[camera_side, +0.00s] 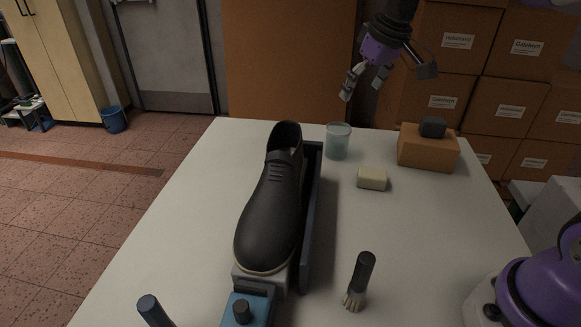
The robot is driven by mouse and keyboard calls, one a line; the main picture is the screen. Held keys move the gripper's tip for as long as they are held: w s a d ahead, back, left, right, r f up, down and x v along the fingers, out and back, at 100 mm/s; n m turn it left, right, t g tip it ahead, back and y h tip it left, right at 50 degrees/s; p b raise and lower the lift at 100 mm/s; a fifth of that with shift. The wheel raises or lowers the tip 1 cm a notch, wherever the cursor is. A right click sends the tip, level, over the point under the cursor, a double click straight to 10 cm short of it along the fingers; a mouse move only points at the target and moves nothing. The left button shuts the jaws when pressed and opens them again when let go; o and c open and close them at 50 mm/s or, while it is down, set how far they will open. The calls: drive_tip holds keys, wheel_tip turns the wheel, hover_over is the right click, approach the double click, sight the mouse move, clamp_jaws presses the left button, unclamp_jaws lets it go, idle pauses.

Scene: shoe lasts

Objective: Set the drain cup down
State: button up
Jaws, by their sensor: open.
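The drain cup, a clear bluish cup (338,142), stands upright on the white table (420,240) near its back edge. It is just right of the dark shoe (272,205) and the shoe's dark tray. My gripper (364,84) is open and empty, above the cup and slightly to its right, clearly apart from it. Its fingers point down toward the left.
A cream block (372,178) lies right of the cup. An orange-brown box (427,149) with a dark piece (433,127) on top stands at the back right. The table's right middle is clear. Cardboard boxes (500,105) are stacked behind.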

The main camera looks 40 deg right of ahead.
drive_tip(key=s+a+t, duration=0.1)
drive_tip(key=s+a, duration=0.1)
drive_tip(key=s, duration=0.7)
drive_tip(key=s+a+f, duration=0.1)
drive_tip(key=s+a, duration=0.2)
drive_tip(key=s, duration=0.7)
drive_tip(key=shift+s+a+f+t, duration=0.2)
drive_tip(key=shift+a+f+t, duration=0.05)
drive_tip(key=shift+t, duration=0.15)
